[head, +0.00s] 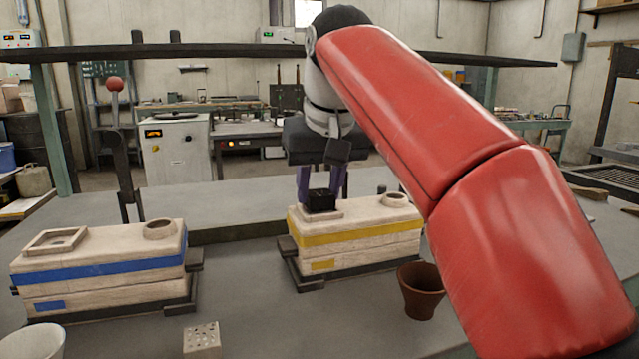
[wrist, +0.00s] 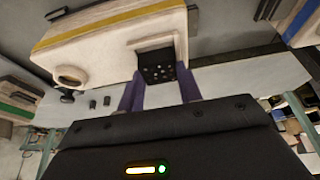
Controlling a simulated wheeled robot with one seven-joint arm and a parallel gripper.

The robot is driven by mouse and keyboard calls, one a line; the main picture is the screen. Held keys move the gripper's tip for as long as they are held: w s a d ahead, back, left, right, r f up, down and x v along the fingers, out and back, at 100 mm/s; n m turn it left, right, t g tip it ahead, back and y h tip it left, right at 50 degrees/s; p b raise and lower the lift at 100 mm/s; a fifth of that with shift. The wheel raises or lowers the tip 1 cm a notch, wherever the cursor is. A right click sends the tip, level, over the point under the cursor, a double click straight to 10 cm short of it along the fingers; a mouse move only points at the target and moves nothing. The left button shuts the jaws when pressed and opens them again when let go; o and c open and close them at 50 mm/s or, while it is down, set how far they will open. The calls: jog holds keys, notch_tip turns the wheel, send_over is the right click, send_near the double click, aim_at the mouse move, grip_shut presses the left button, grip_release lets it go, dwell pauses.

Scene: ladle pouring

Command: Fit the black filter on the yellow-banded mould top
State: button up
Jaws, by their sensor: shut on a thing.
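The black filter (head: 320,201) is a small dark block with holes in its face, which show in the wrist view (wrist: 157,67). My gripper (head: 321,188) points down and is shut on it, with a purple finger on either side. The filter is at the raised square seat (head: 327,218) on the left end of the yellow-banded mould (head: 358,236). It looks upright and very close to the seat. I cannot tell whether it is seated or just above it. The mould's round collar (head: 396,200) is at its right end.
A blue-banded mould (head: 100,269) with an empty square seat stands at left. A pale block with holes (head: 202,340) and a white cup (head: 33,341) are at the front. A red-knobbed lever (head: 121,150) rises at left.

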jog(key=shift+f+b, duration=0.35)
jog(key=shift+f, duration=0.25)
jog(key=o, duration=1)
jog(key=shift+s+f, duration=0.1)
jog(key=shift+o, duration=0.2)
jog(key=a+p+v, duration=0.1)
jog(key=p+v, duration=0.1)
jog(key=v, duration=0.6)
jog(key=shift+d+r+p, duration=0.25)
jog(key=shift+d+p, duration=0.1)
jog(key=shift+p, duration=0.05)
jog(key=shift+s, duration=0.2)
